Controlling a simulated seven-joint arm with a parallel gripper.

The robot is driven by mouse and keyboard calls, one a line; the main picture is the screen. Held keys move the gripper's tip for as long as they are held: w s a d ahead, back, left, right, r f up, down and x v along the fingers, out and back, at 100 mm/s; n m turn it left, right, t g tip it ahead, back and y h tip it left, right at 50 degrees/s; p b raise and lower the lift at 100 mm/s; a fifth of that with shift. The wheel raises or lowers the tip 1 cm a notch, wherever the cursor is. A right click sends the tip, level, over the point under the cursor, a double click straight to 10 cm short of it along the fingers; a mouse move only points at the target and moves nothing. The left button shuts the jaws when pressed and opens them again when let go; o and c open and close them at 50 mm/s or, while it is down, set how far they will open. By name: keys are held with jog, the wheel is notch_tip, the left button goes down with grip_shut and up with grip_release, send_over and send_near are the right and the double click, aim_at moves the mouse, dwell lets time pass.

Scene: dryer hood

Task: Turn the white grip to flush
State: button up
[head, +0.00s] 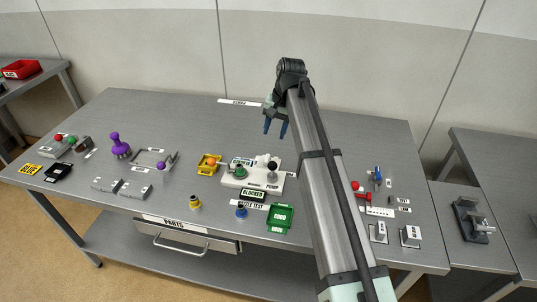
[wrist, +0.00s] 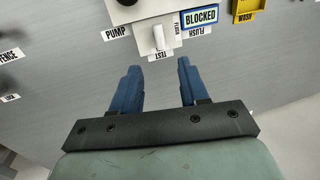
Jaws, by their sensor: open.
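The white grip (wrist: 159,38) is a short bar on a white unit (wrist: 140,12) at the top of the wrist view. Its near end points down toward the TEST label (wrist: 161,54). In the head view the white unit (head: 229,182) stands mid-table, and the grip is too small to make out surely. My gripper (wrist: 160,75) is open and empty, its blue fingers apart, short of the grip. In the head view my gripper (head: 275,130) is beyond the unit.
A BLOCKED sign (wrist: 201,17) is close to the grip's right. A yellow tray (wrist: 247,8) is farther right. In the head view a green bin (head: 280,218) stands in front of the unit. The table behind the unit is mostly clear.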

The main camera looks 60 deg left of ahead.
aim_at(268, 157)
jog(key=f, duration=0.3)
jog(key=s+a+f, duration=0.1)
jog(key=f, duration=0.7)
jog(key=shift+s+a+f, duration=0.1)
jog(key=shift+s+a, duration=0.15)
jog(key=shift+c, duration=0.2)
grip_shut()
